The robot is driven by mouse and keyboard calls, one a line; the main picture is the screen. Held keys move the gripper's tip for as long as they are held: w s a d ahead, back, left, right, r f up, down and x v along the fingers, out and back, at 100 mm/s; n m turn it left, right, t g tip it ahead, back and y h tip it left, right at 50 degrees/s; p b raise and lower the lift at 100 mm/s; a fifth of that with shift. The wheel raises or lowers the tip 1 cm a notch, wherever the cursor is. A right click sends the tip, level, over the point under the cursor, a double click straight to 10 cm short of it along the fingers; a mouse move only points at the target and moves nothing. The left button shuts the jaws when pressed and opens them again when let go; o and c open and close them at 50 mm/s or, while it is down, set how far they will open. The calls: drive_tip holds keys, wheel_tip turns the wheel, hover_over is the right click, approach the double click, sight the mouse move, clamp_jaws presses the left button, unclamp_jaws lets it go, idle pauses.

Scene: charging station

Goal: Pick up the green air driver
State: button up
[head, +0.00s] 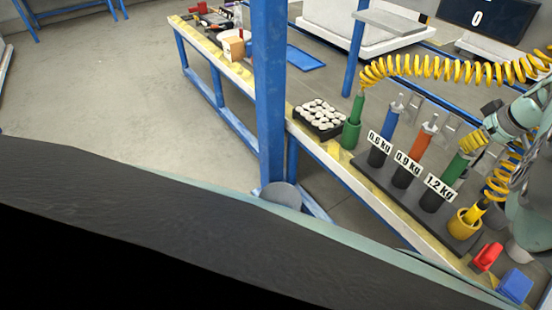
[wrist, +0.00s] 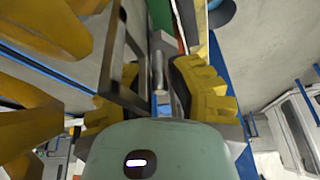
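The green air driver (head: 356,108) stands upright in a green holder (head: 350,135) on the bench in the head view, with a yellow coiled hose at its top. A second green tool (head: 455,168) stands in the black socket labelled 1.2 kg. My gripper (head: 470,142), with yellow ribbed fingers, is beside the top of that second tool, well to the right of the air driver. In the wrist view my gripper (wrist: 158,88) has its fingers apart. A grey metal stem (wrist: 158,70) shows between them; I cannot tell whether it is within their grasp.
Blue (head: 388,128) and orange (head: 418,147) tools stand in sockets labelled 0.6 and 0.9 kg. A yellow driver (head: 474,212) stands in a yellow holder at right. A black tray (head: 317,129) of white parts lies left of the air driver. A blue post (head: 269,90) rises in front.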

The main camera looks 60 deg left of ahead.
clamp_jaws()
